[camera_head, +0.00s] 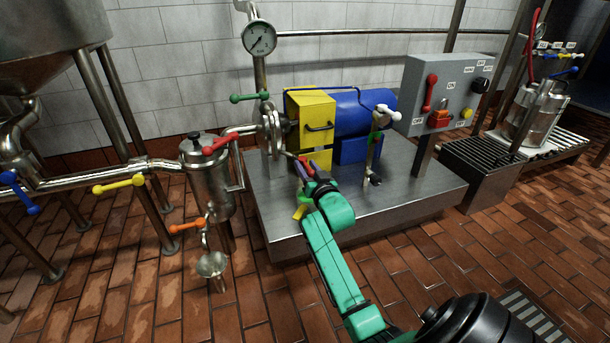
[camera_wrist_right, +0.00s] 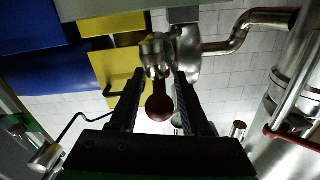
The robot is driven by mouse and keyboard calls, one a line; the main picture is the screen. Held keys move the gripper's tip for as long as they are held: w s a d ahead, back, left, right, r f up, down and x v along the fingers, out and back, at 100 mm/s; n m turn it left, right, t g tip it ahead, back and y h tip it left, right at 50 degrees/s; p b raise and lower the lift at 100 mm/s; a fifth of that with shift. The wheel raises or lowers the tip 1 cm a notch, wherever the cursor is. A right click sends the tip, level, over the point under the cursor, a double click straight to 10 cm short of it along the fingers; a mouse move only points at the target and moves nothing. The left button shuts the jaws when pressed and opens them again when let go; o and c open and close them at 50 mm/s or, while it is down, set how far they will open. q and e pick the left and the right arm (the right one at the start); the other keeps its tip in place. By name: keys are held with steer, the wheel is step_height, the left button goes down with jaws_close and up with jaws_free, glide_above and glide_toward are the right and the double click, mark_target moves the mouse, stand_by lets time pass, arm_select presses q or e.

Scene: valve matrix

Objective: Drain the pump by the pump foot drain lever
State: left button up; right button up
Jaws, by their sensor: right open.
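A small red lever (camera_head: 304,161) shows at the front of the pump (camera_head: 271,128), partly hidden by my right gripper (camera_head: 298,166). In the right wrist view, a dark red round-ended lever (camera_wrist_right: 159,106) lies between the two fingers of my right gripper (camera_wrist_right: 160,105), below the metal pump body (camera_wrist_right: 158,55). The fingers are apart, and I cannot tell whether either touches the lever. A yellow-green piece (camera_head: 300,212) shows just under the gripper at the plinth edge. No label marks the drain lever. My left gripper is out of view.
A yellow guard (camera_head: 311,112) and blue motor (camera_head: 365,110) stand behind my gripper on the steel plinth (camera_head: 405,190). A strainer with a red lever (camera_head: 221,143) is at left, with an orange lever (camera_head: 187,227) below. A grey control box (camera_head: 446,92) stands at right.

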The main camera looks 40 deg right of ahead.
steer(key=shift+w+d, duration=0.25)
steer(key=shift+w, duration=0.35)
jaws_close()
stand_by(1.0)
